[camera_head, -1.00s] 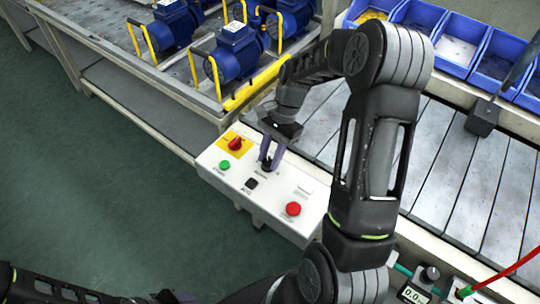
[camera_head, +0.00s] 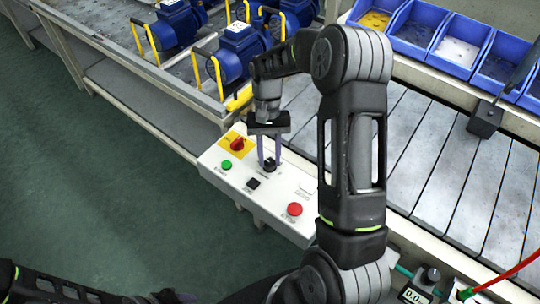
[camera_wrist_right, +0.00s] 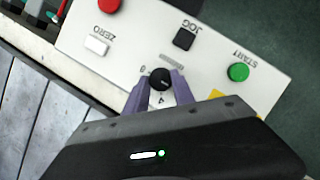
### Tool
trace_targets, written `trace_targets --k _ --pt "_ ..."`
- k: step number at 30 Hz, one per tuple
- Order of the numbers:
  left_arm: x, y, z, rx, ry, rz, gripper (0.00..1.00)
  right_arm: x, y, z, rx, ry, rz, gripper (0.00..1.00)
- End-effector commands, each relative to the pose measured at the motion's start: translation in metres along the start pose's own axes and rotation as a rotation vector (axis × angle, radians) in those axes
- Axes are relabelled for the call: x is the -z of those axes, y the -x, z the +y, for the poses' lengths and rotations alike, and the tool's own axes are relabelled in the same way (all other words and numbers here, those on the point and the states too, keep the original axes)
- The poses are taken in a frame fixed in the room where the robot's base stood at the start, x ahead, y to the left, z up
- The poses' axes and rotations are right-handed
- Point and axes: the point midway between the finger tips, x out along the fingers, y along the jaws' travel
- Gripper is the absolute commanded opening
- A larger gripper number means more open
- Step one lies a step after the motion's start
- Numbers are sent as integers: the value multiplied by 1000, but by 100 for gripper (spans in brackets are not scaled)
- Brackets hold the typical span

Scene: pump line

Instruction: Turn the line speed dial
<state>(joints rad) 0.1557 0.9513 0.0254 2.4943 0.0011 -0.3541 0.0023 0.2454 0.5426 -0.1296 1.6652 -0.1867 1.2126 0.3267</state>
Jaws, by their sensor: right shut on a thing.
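The line speed dial is a small black knob (camera_head: 269,165) with a scale around it on the white control panel (camera_head: 225,188). In the right wrist view the dial (camera_wrist_right: 160,79) sits between the two purple fingers. My right gripper (camera_head: 270,157) points down over the panel and is shut on the dial, one finger on each side. It also shows in the right wrist view (camera_wrist_right: 160,86). The fingers cover part of the scale. A dark part of my left arm shows at the bottom left of the head view, but its gripper is not visible.
Blue pumps (camera_head: 243,50) and blue bins (camera_head: 462,42) stand behind.

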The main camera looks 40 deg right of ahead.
Motion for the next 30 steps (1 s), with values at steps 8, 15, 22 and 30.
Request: trace_targets --k 8,15,22,30 --pt "0 0 0 0 0 0 48 1 1 -1 -23 58 4 0" --pt "0 0 0 0 0 0 48 1 1 -1 -25 62 4 0" --pt "0 0 0 0 0 0 48 1 1 -1 -25 62 3 39" --pt "0 0 0 0 0 0 48 0 0 -1 -25 61 2 52"
